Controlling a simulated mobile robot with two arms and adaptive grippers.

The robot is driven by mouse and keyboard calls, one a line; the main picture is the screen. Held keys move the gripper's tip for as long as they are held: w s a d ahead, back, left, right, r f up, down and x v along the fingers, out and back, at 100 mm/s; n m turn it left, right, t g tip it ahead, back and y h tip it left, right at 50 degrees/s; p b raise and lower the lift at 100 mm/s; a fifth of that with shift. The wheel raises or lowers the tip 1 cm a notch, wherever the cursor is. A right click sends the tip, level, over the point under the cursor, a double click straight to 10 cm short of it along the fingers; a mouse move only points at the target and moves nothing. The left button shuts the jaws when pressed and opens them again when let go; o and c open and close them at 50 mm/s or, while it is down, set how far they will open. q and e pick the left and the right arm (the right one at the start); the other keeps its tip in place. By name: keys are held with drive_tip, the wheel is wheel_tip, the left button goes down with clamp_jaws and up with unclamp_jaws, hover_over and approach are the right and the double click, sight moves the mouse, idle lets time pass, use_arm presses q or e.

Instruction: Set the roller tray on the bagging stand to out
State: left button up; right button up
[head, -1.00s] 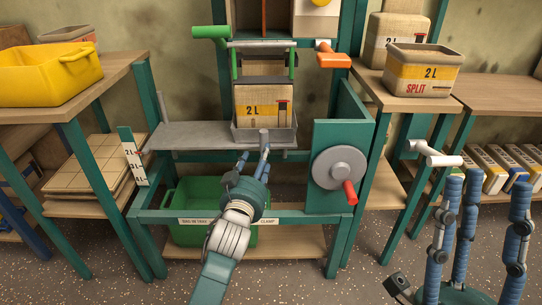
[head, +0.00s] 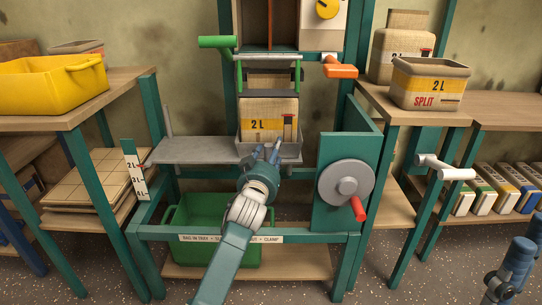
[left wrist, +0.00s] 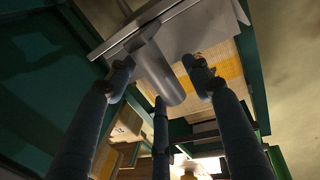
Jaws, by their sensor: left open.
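The roller tray (head: 293,148) is a grey tray in the middle of the bagging stand (head: 345,205), with a 2 L bag (head: 268,118) standing upright in it. My left gripper (head: 266,152) is at the tray's front edge and hides part of it. In the left wrist view, a grey rounded handle (left wrist: 165,78) sticks out from under the tray's edge between my open left fingers (left wrist: 158,84). I cannot tell whether they touch it. My right gripper (head: 514,265) is only partly in view at the lower right, so its opening is unclear.
A grey side plate (head: 193,150) lies left of the tray. A grey wheel with a red handle (head: 345,184) is on the right panel. A green bin (head: 190,215) stands below, behind a labelled crossbar. Shelves with a yellow bin (head: 50,85) and a SPLIT box (head: 428,85) flank the stand.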

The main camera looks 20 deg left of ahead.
use_arm(q)
clamp_jaws()
drive_tip(key=shift+a, duration=0.1)
